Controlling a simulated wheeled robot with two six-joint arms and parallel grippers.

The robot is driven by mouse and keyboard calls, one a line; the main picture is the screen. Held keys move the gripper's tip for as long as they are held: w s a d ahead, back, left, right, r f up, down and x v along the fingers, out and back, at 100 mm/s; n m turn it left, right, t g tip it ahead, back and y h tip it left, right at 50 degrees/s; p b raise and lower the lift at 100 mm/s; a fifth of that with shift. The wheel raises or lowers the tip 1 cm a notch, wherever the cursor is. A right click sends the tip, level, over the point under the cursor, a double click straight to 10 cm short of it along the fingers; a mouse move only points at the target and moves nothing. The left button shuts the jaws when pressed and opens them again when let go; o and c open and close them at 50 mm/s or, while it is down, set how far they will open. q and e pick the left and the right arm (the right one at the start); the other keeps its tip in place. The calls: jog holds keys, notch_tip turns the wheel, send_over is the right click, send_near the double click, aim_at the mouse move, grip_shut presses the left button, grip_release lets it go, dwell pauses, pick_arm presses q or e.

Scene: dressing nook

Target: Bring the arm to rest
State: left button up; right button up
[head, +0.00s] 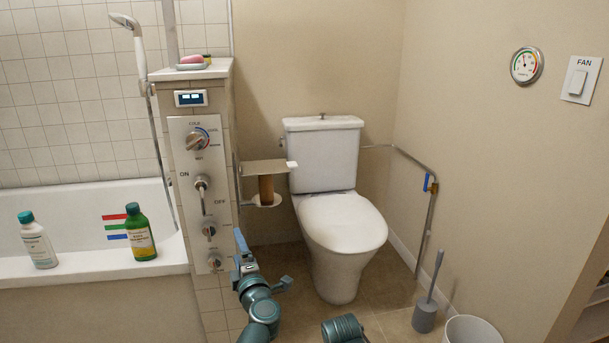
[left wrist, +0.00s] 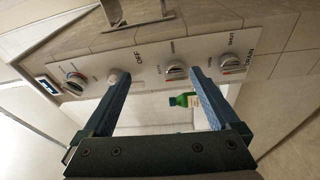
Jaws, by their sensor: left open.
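My left arm (head: 260,308) comes up from the bottom of the head view, beside the right side of the tiled pillar. My left gripper (head: 243,254) is at its upper end, near the lower right edge of the control panel (head: 183,135). In the left wrist view my left gripper (left wrist: 158,76) is open, its two blue fingers wide apart with nothing held between them. The panel (left wrist: 150,63) with its knobs and lever lies beyond the fingertips. I cannot tell whether a finger touches it. My right gripper is not in view.
A toilet (head: 340,225) stands right of the pillar, with a paper holder shelf (head: 263,168) between. A green bottle (head: 139,235) and white bottle (head: 37,243) stand on the tub rim.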

pick_arm(q)
jog(key=w+d+m+t+h, duration=0.2)
jog(key=w+d+m+h, duration=0.1)
jog(key=d+m+h, duration=0.45)
jog(key=s+d+f+m+g+h, duration=0.1)
jog(key=d+f+m+g+h, duration=0.3)
jog(key=d+f+m+h, duration=0.45)
jog(key=s+a+f+m+g+y, duration=0.4)
jog(key=s+f+m+g, duration=0.2)
jog(key=s+f+g, duration=0.4)
jog(key=s+a+f+g+y, duration=0.3)
jog(key=s+a+f, duration=0.2)
jog(key=s+a, duration=0.2)
jog(key=s+d+r+m+g+y+p, duration=0.1)
jog(key=s+d+r+m+p, duration=0.1)
jog(key=s+d, duration=0.25)
jog(key=s+d+r+m+g+y+p, duration=0.1)
jog(key=s+d+r+m+p, duration=0.2)
jog(key=d, duration=0.3)
notch_tip(320, 180, up, 37)
jog(key=p, duration=3.7)
jog(key=shift+w+n+h, duration=0.25)
jog(key=shift+n+h, duration=0.05)
